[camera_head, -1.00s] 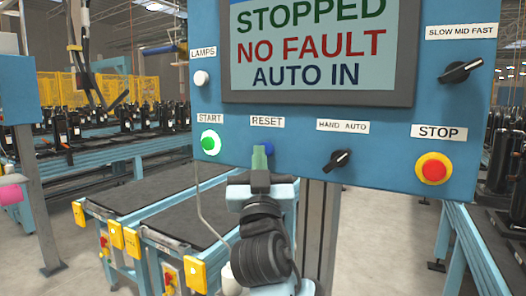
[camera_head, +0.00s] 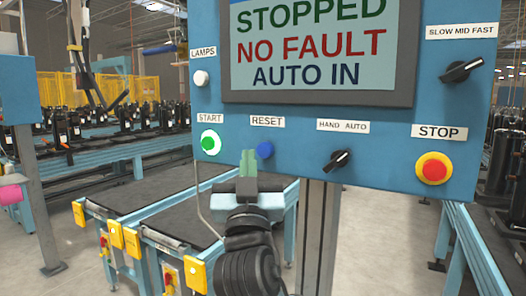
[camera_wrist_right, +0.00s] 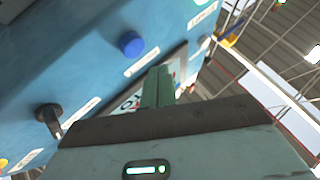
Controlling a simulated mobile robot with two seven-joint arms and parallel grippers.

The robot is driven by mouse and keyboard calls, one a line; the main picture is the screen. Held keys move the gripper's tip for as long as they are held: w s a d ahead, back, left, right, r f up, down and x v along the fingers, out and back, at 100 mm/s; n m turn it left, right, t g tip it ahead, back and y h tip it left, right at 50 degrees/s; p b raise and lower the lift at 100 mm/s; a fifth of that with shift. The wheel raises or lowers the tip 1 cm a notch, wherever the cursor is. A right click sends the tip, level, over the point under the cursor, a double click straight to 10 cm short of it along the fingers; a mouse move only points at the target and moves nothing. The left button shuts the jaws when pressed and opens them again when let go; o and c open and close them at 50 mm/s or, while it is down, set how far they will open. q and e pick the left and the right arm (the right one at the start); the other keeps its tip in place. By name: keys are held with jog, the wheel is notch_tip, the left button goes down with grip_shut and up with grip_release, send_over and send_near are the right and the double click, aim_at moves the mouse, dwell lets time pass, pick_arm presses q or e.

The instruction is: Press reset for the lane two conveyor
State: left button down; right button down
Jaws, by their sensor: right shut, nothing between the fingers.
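The blue reset button (camera_head: 264,150) is on the blue control panel (camera_head: 385,165), under the RESET label (camera_head: 267,121). My right gripper (camera_head: 248,163) is in front of the panel, just left of the reset button in the head view. Its green fingers are shut with nothing between them, and the button's face shows uncovered. In the right wrist view the button (camera_wrist_right: 131,43) is up and left of the shut fingertips (camera_wrist_right: 160,75), apart from them. The screen (camera_head: 310,45) reads STOPPED, NO FAULT, AUTO IN. My left gripper is not in view.
The green start button (camera_head: 210,142) is left of the reset button. The black hand/auto knob (camera_head: 338,160) and red stop button (camera_head: 434,168) are to its right. A white lamps button (camera_head: 201,78) is above start. Conveyors (camera_head: 140,205) stand behind and below the panel.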

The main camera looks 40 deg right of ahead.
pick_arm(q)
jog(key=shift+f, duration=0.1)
pick_arm(e)
jog(key=shift+s+a, duration=0.3)
jog(key=shift+a, duration=0.35)
jog(key=shift+s+a, duration=0.25)
jog(key=shift+a, duration=0.35)
jog(key=a+f+n+g+y, duration=0.25)
jog(key=f+n+y, duration=0.35)
jog(key=f, duration=1.4)
jog(key=a+f+n+g+y, duration=0.3)
jog(key=f+y, duration=0.4)
jog(key=f, duration=1.3)
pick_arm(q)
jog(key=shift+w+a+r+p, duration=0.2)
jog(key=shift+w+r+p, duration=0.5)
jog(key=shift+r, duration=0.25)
pick_arm(e)
jog(key=s+a+f+g+y, duration=0.1)
jog(key=s+f+g+y, duration=0.1)
jog(key=s+f, duration=1)
jog(key=s+a+f+g+y, duration=0.1)
jog(key=s+f+g, duration=0.3)
jog(key=s+f, duration=0.7)
jog(key=s, duration=0.5)
jog(key=shift+s+a+f+y, duration=0.15)
jog(key=shift+s+f+y, duration=0.1)
jog(key=shift+f+y, duration=0.15)
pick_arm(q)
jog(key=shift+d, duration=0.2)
